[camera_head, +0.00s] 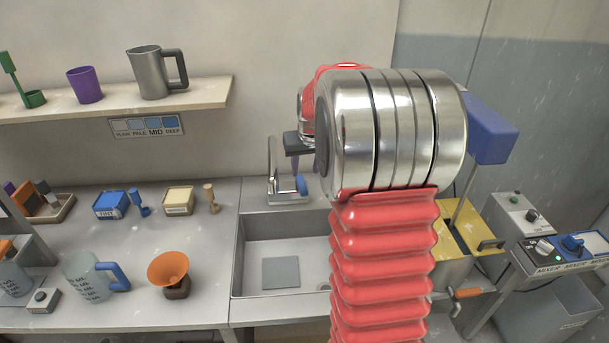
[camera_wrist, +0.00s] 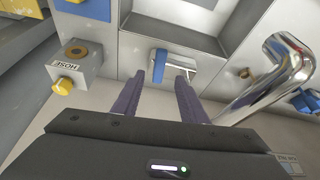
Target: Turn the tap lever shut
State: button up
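The tap lever (camera_head: 300,184) is blue and sits on the tap (camera_head: 271,165) behind the sink in the head view. In the wrist view, a blue lever-like piece (camera_wrist: 158,66) lies just beyond the left fingertip, with a pale bar beside it. A bent chrome pipe (camera_wrist: 282,70) rises at the right. My gripper (camera_wrist: 155,78) has two purple fingers apart with nothing clamped between them. In the head view my gripper (camera_head: 296,160) shows just above the lever. Most of it is hidden behind my arm, and contact cannot be told.
The sink (camera_head: 252,250) lies in front of the tap. A box marked HOSE (camera_wrist: 75,65) with a yellow knob is at the left in the wrist view. A shelf (camera_head: 120,105) with cups is on the wall. An orange funnel (camera_head: 168,268) stands on the left counter.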

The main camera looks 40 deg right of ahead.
jog(key=v, duration=0.3)
jog(key=shift+s+r, duration=0.15)
jog(key=shift+r, duration=0.1)
jog(key=shift+s+d, duration=0.1)
jog(key=shift+d, duration=0.1)
jog(key=shift+c, duration=1.4)
jog(key=s+d+f, duration=0.1)
jog(key=d, duration=0.1)
jog(key=s+d+f+m, duration=0.1)
jog(key=s+d+f, duration=0.1)
jog(key=d, duration=0.1)
jog(key=s+d+f+m, duration=0.1)
jog(key=d, duration=0.2)
jog(key=shift+s+d+f+g, duration=0.1)
jog(key=shift+s+f+g, duration=0.1)
jog(key=shift+g, duration=0.1)
grip_shut()
jog(key=s+d+f+m+y, duration=0.1)
jog(key=s+d+f+y, duration=0.15)
jog(key=d, duration=0.25)
jog(key=w+n+t+y, duration=0.1)
jog(key=w+a+r+n+t, duration=0.1)
jog(key=r+n+t+y, duration=0.1)
jog(key=n, duration=0.1)
jog(key=shift+w+a+y, duration=0.3)
jog(key=shift+w+y, duration=0.05)
jog(key=shift+w, duration=0.05)
